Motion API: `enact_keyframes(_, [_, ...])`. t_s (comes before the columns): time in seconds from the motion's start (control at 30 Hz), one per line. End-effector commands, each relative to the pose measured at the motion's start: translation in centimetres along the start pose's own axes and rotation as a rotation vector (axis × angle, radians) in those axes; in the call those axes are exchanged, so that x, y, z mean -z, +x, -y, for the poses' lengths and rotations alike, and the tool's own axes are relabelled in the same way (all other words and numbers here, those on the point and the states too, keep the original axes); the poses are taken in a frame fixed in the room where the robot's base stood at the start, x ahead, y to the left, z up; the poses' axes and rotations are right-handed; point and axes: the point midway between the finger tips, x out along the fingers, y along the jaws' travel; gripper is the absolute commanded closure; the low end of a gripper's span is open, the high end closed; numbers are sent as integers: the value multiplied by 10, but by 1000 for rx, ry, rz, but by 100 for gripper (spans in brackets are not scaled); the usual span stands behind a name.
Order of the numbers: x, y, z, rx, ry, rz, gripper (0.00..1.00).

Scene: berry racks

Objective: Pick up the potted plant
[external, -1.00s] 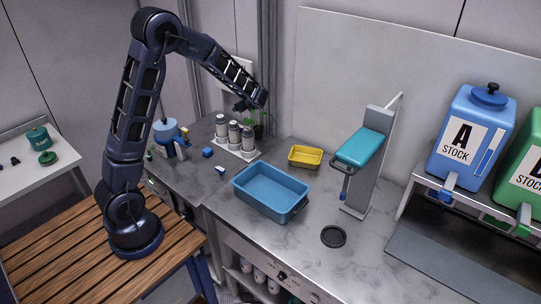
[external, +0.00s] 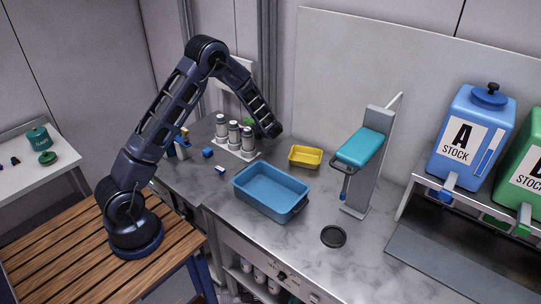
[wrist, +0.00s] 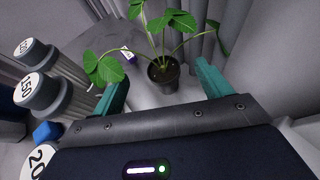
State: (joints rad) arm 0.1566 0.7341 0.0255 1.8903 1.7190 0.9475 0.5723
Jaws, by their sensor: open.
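The potted plant stands upright near the wall at the back of the counter. In the wrist view its dark pot (wrist: 164,76) shows beyond and between my fingertips, with broad green leaves (wrist: 176,21) on thin stems spreading above and to the left. In the external view only a bit of its green leaves (external: 249,121) shows; my arm hides the rest. My gripper (wrist: 161,88) is open, its two teal fingers apart with nothing between them. One leaf hangs close to the left finger. In the external view my arm's end hides the fingers.
White-capped grey cylinders (external: 234,134) stand in a rack left of my gripper. A yellow tray (external: 305,157), a blue bin (external: 270,190) and a teal-topped stand (external: 362,148) are to the right. A small blue cube (external: 208,153) lies left of the rack.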

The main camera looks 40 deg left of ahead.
Motion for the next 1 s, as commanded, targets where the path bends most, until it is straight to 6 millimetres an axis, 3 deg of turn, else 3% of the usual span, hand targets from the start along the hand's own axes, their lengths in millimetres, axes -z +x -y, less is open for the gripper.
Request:
enact_keyframes(0.37, [29, 14, 0, -1, 0, -2, 23])
enact_keyframes(0.7, [26, 60, 0, -1, -3, -1, 23])
enact_keyframes(0.97, [26, 62, 0, 0, -2, -1, 23])
enact_keyframes(1.0, [26, 62, 0, 0, -2, -1, 31])
